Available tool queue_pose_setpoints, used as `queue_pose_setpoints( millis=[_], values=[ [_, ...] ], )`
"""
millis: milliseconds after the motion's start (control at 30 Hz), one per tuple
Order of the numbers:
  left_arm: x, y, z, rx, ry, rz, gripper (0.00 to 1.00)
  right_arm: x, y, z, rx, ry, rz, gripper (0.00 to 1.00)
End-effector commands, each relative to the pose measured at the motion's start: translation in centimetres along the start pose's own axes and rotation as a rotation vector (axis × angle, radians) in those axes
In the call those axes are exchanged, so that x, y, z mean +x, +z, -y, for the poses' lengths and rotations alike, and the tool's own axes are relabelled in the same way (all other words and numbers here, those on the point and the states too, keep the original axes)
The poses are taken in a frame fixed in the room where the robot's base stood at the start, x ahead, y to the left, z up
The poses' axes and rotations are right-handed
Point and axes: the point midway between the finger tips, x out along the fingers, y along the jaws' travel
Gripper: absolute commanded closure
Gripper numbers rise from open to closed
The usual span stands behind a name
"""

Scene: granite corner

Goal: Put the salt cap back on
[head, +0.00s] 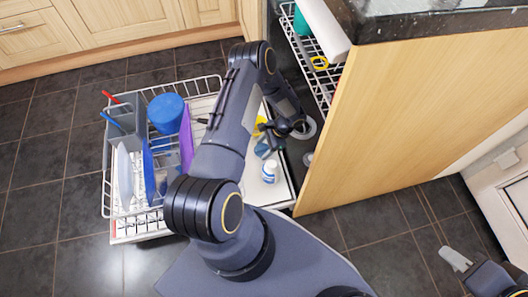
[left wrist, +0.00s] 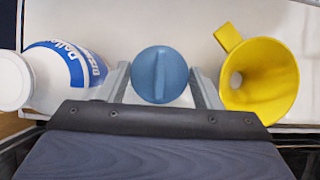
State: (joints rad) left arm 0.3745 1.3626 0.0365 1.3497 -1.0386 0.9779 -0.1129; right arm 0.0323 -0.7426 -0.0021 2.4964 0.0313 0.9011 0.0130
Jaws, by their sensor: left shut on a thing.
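The blue round salt cap (left wrist: 161,75), with a raised ridge across its top, sits between the fingers of my left gripper (left wrist: 163,88) in the left wrist view. The gripper is shut on it. In the head view my left gripper (head: 264,143) is low over the open dishwasher door (head: 284,190), with the cap partly hidden. I cannot tell whether the cap touches the door. A pale round ring (head: 304,128), possibly the salt opening, shows in the tub beside my left wrist. My right gripper (head: 456,259) is at the lower right, away from everything; its jaw opening is unclear.
A yellow funnel (left wrist: 262,68) and a white bottle with a blue label (left wrist: 62,75) stand close on either side of my left gripper. The pulled-out lower rack (head: 107,190) holds dishes at left. The upper rack (head: 318,82) and wooden side panel (head: 400,110) bound the right.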

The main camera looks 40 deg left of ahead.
Motion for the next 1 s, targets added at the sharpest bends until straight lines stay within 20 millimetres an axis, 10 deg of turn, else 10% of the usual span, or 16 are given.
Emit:
queue_pose_setpoints(
  millis=[567, 600, 767, 1000],
  values=[
    [3.1, -1.7, 0.0, 0.001, 0.000, 0.000, 0.63, 1.4, 0.7, -0.7, 0.000, 0.000, 0.000, 0.69],
    [3.1, -1.7, 0.0, 0.001, 0.000, 0.000, 0.40, 1.4, 0.7, -0.7, 0.000, 0.000, 0.000, 0.69],
    [3.0, -1.7, 0.0, 0.001, 0.001, 0.000, 0.20, 1.3, 0.7, -0.6, 0.000, 0.000, 0.000, 0.69],
    [3.0, -1.7, 0.0, 0.001, 0.001, 0.000, 0.20, 1.3, 0.7, -0.6, 0.000, 0.000, 0.000, 0.69]
  ],
)
